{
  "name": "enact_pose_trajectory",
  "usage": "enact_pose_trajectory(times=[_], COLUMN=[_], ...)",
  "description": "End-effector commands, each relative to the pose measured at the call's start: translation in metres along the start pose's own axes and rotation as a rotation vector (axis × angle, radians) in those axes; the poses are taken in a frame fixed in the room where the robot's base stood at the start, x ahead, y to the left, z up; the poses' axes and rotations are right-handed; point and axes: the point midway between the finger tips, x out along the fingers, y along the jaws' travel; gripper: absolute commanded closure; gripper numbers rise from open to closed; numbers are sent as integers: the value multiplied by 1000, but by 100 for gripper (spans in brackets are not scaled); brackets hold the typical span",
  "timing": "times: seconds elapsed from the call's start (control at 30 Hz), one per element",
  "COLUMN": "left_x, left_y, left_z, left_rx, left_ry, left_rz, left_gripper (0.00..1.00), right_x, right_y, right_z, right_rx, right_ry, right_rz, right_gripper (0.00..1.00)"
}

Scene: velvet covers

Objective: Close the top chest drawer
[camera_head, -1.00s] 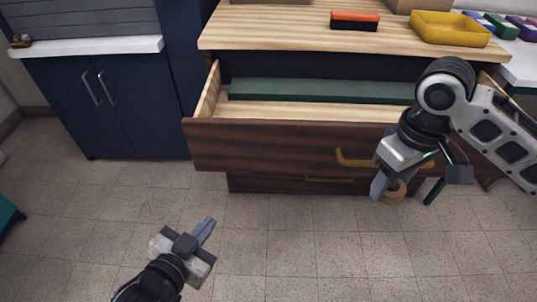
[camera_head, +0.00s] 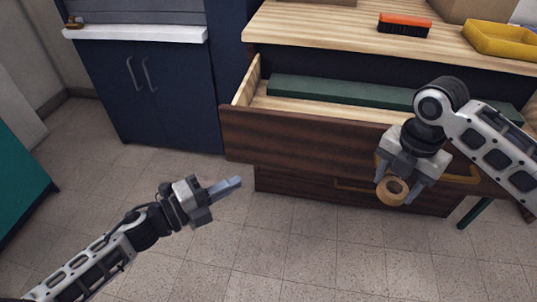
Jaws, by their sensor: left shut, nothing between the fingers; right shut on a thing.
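The top chest drawer (camera_head: 300,138) is pulled out, with its dark wood front toward me and its pale inside showing. A long green slab (camera_head: 330,92) lies in it. Its brass handle (camera_head: 462,180) is partly hidden by my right gripper. My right gripper (camera_head: 395,195) is in front of the drawer's right half, pointing down, shut on a tan ring like a tape roll (camera_head: 393,187). I cannot tell whether it touches the drawer. My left gripper (camera_head: 236,183) is shut and empty, below and in front of the drawer's left corner, apart from it.
The chest top (camera_head: 330,30) carries an orange brush (camera_head: 404,25) and a yellow tray (camera_head: 500,40). A lower drawer with a handle (camera_head: 355,187) is closed beneath. A blue cabinet (camera_head: 150,95) stands to the left. The tiled floor (camera_head: 290,250) in front is clear.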

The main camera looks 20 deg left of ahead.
Motion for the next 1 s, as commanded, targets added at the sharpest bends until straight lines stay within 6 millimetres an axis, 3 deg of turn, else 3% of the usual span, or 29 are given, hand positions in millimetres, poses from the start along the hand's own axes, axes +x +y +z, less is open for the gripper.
enact_pose_trajectory(times=[0.47,0.7,1.0], left_x=[96,115,119], left_y=[-2,0,0], left_z=[2,24,28], left_rx=[-4,-4,-6], left_ry=[-3,-3,-3], left_rz=[-4,-2,-1], left_gripper=[100,100,100], right_x=[-3,1,1], right_y=[0,0,0], right_z=[0,0,0], right_rx=[3,3,3], right_ry=[1,1,1], right_rz=[0,0,0], right_gripper=[69,69,69])
